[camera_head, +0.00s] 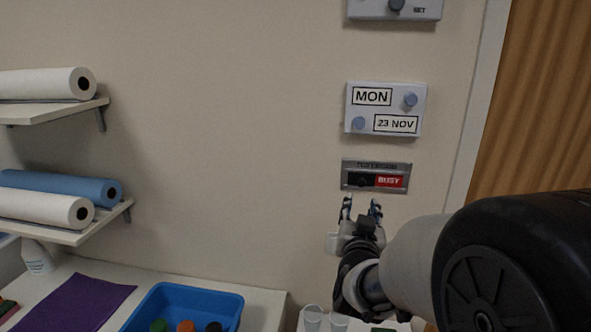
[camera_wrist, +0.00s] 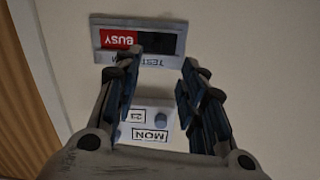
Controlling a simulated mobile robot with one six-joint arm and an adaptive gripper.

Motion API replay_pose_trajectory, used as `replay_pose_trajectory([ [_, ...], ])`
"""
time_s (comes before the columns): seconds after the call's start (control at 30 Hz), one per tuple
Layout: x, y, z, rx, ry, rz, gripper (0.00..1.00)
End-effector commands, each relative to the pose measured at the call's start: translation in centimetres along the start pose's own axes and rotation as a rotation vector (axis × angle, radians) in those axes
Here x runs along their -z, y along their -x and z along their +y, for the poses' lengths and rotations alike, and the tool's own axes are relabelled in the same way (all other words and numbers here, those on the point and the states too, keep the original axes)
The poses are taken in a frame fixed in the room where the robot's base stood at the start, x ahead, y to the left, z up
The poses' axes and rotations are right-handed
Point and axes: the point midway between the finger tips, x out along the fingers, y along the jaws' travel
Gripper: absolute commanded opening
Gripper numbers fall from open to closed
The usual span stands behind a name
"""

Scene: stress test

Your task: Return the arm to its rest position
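My gripper (camera_head: 361,210) is raised in front of the wall, just below the busy sign in the head view. In the wrist view my gripper (camera_wrist: 157,88) has its two fingers spread apart with nothing between them. The grey sign plate (camera_head: 346,178) shows a red BUSY label and a dark slider part. It also shows in the wrist view (camera_wrist: 170,62), upside down, beyond the fingertips. My arm reaches in from the lower right of the head view. Whether the fingers touch the sign cannot be told, but a gap seems to show.
A calendar panel (camera_head: 386,109) reading MON 23 NOV hangs above the sign, with another panel (camera_head: 420,12) higher up. A brown wooden door (camera_head: 540,110) is at right. Shelves (camera_head: 75,236) with rolls, a blue tray (camera_head: 228,300) and a purple mat (camera_head: 80,303) are at left.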

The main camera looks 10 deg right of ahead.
Motion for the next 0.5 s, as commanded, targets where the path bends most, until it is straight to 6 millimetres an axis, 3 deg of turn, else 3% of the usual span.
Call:
replay_pose_trajectory([
  [0.17, -1.0, 3.5, -1.9, 0.089, 0.003, -0.181, 0.38],
  [0.27, -2.5, 7.2, -2.8, 0.149, 0.029, -0.334, 0.38],
  [0.5, -6.8, 18.9, -1.8, 0.231, 0.145, -0.704, 0.38],
])
